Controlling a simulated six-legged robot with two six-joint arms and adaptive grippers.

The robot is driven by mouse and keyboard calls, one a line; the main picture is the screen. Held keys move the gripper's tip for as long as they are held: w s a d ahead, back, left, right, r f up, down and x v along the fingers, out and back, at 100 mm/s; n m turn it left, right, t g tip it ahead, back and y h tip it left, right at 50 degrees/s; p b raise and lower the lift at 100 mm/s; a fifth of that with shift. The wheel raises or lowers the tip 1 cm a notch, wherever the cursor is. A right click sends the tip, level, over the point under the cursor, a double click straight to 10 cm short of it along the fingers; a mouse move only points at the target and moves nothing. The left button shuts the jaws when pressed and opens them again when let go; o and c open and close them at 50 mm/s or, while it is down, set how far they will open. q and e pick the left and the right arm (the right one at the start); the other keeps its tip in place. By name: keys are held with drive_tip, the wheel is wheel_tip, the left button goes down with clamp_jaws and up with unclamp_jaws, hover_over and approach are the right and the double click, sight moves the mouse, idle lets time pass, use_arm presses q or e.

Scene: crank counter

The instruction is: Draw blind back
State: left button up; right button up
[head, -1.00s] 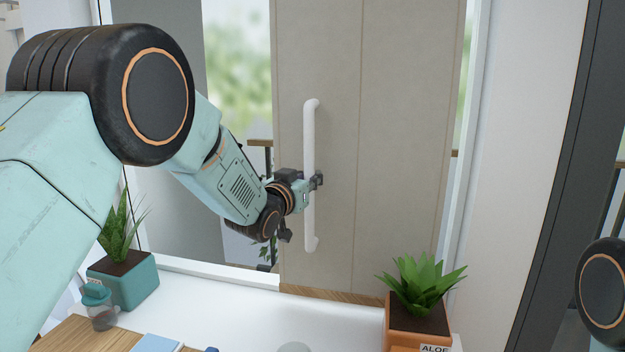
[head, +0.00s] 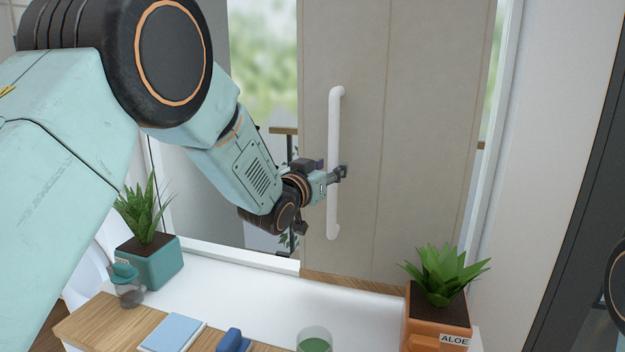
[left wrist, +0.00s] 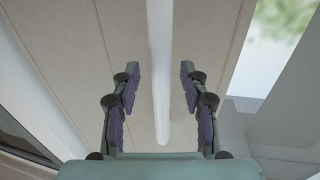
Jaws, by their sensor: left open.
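The blind (head: 415,130) is a tall beige panel covering part of the window. Its white vertical bar handle (head: 334,120) is near the panel's left side. My left gripper (head: 341,173) is at the lower half of the handle, its fingertips reaching past the bar. In the left wrist view the open fingers (left wrist: 160,80) stand on either side of the handle (left wrist: 160,50), with a gap on each side. The panel (left wrist: 95,40) lies behind it. My right gripper is not in view.
A white counter (head: 270,300) runs below the window. A potted aloe (head: 440,315) stands at right, a teal planter (head: 150,262) and small jar (head: 127,290) at left. A blue book (head: 172,334) and green-filled glass (head: 314,342) are in front. Bare window (head: 263,60) shows left of the blind.

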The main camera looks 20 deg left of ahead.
use_arm(q)
drive_tip(key=v, duration=0.9)
drive_tip(key=shift+w+f, duration=0.1)
drive_tip(key=shift+f, duration=0.05)
